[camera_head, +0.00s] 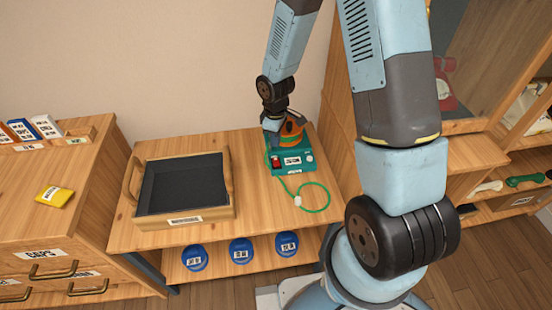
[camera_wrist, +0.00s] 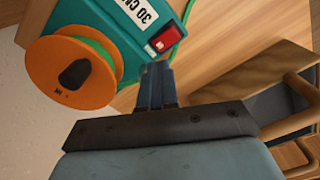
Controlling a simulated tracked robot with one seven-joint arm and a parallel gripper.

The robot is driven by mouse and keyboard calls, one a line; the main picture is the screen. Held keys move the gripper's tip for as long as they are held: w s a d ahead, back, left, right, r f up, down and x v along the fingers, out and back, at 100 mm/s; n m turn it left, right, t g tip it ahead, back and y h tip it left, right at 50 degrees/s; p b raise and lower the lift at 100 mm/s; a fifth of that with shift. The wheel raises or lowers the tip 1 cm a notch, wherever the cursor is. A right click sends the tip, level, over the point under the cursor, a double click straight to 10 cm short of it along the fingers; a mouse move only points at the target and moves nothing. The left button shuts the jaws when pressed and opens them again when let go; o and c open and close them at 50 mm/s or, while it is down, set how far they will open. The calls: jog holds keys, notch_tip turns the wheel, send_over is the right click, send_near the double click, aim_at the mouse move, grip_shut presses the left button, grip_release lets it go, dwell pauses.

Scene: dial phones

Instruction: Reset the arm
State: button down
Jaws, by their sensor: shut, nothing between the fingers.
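My arm reaches from the right of the head view over to the wooden bench. My gripper (camera_head: 272,140) is at the back of the bench, beside a teal device (camera_head: 292,163) with an orange spool and a green cord. In the wrist view my gripper (camera_wrist: 158,72) is shut and empty, with its fingertips close to the red switch (camera_wrist: 163,41) on the teal device (camera_wrist: 115,25). I cannot tell whether the fingertips touch the device. The orange spool (camera_wrist: 45,70) shows to the left of the fingers.
A wooden tray (camera_head: 228,205) with a dark inside stands left of the device. Several blue round items (camera_head: 241,250) sit on the shelf below. A drawer cabinet (camera_head: 50,230) with a yellow packet (camera_head: 54,196) stands left, and wooden shelving (camera_head: 480,150) stands right. The green cord (camera_head: 320,187) loops on the bench.

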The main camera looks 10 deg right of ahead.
jog(key=shift+r, duration=0.1)
jog(key=s+d+r+m+t, duration=0.1)
jog(key=s+d+r+m, duration=0.2)
jog(key=r, duration=0.9)
jog(key=s+d+r+m+t, duration=0.1)
jog(key=d+r+m+t, duration=0.3)
jog(key=r, duration=0.7)
jog(key=s+d+r+m, duration=0.2)
jog(key=s+r, duration=0.6)
jog(key=s, duration=0.1)
jog(key=s+d+r+m, duration=0.3)
jog(key=s+r, duration=0.4)
jog(key=s, duration=0.1)
jog(key=shift+s+d+r+t, duration=0.3)
jog(key=shift+s+d+r, duration=0.05)
